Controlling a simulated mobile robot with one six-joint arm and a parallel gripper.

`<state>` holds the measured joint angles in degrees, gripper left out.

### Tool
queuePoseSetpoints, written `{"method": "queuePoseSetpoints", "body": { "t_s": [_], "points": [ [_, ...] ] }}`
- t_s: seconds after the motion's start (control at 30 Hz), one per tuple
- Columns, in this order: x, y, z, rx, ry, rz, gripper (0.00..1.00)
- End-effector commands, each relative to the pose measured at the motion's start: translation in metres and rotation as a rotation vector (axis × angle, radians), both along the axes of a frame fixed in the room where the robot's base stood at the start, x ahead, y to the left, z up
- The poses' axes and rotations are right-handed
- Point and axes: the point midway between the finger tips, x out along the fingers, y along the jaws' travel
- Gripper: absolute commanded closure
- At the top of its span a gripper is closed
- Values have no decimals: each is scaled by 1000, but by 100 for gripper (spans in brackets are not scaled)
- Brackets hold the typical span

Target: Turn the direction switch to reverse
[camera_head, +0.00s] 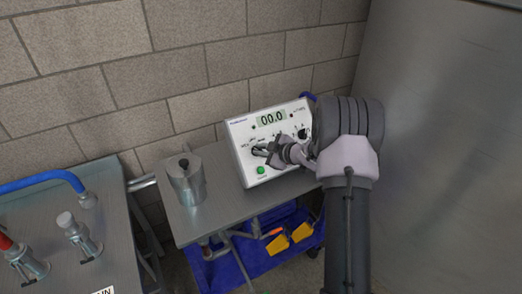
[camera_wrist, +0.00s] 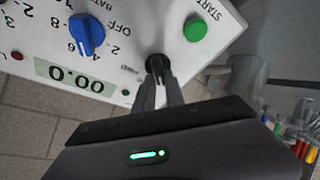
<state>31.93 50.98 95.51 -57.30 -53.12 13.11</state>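The direction switch (camera_wrist: 153,62) is a small black knob on the white face of a control box (camera_head: 240,128). In the wrist view it shows just beyond my fingertips, partly covered by them. My gripper (camera_wrist: 159,74) has its two dark fingers close together, with the tips at the knob on both sides, and looks closed on it. In the head view my gripper (camera_head: 266,152) reaches the left part of the panel from the right. Small printed labels stand around the switch; its exact pointing direction is hidden by the fingers.
A green start button (camera_wrist: 195,29) and a blue dial (camera_wrist: 87,34) sit near the switch. The display (camera_head: 271,118) reads 00.0. A metal canister (camera_head: 186,184) stands left of the box on the grey table (camera_head: 205,222). A large metal wall rises at right.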

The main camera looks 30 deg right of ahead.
Motion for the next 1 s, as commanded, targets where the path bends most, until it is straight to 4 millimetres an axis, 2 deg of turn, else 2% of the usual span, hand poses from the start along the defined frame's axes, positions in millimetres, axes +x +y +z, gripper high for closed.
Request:
{"method": "queuePoseSetpoints", "body": {
  "t_s": [0.03,0.1,0.47,0.57,0.9,1.0],
  "points": [
    [0,0,0,0,0,0,75],
    [0,0,0,0,0,0,65],
    [-5,-2,3,2,1,-3,65],
    [-19,-7,13,1,1,-2,65],
    [-110,-36,64,2,0,-6,65],
    [-129,-42,73,1,-1,-4,65]
  ]
}}
